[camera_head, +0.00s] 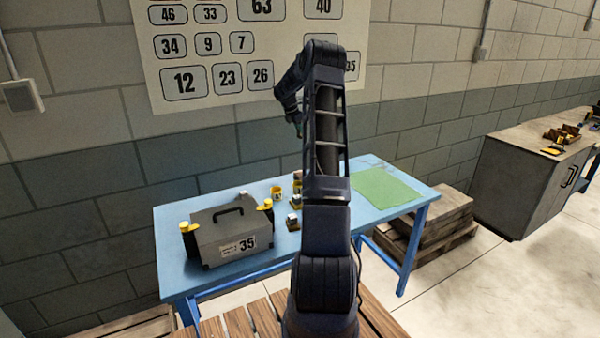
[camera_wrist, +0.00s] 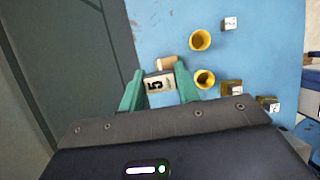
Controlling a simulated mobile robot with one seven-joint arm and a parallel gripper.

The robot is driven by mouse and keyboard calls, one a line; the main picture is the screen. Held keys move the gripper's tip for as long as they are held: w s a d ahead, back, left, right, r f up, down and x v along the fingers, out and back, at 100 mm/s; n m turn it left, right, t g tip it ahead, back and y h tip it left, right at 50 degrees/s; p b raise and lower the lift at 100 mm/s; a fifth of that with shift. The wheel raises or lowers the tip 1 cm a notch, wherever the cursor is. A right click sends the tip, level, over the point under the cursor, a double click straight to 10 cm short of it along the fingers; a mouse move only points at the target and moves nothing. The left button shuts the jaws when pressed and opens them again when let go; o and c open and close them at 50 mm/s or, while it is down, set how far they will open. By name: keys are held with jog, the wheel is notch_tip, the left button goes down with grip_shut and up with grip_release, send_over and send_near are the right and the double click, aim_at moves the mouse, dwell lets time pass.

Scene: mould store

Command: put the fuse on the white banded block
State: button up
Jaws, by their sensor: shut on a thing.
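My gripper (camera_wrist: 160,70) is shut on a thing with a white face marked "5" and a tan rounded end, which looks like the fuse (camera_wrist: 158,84). The green fingers lie on either side of it, above the blue table. In the head view my gripper (camera_head: 298,130) hangs high near the wall, and the held thing is too small to make out. Small blocks with white faces stand on the table: one (camera_wrist: 230,23) at the top and two (camera_wrist: 232,88) (camera_wrist: 268,103) at the right in the wrist view. I cannot tell which is the white banded block.
Two yellow cups (camera_wrist: 201,40) (camera_wrist: 205,79) stand between my gripper and the blocks. A grey case (camera_head: 228,228) marked "35" fills the left of the blue table (camera_head: 170,268). A green mat (camera_head: 385,188) at the right is clear. The block wall (camera_head: 225,150) is behind.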

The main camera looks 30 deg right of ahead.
notch_tip(320, 180, down, 19)
jog(key=shift+f, duration=0.2)
dwell(0.4)
jog(key=shift+f, duration=0.15)
jog(key=o, duration=1)
jog(key=shift+c, duration=0.2)
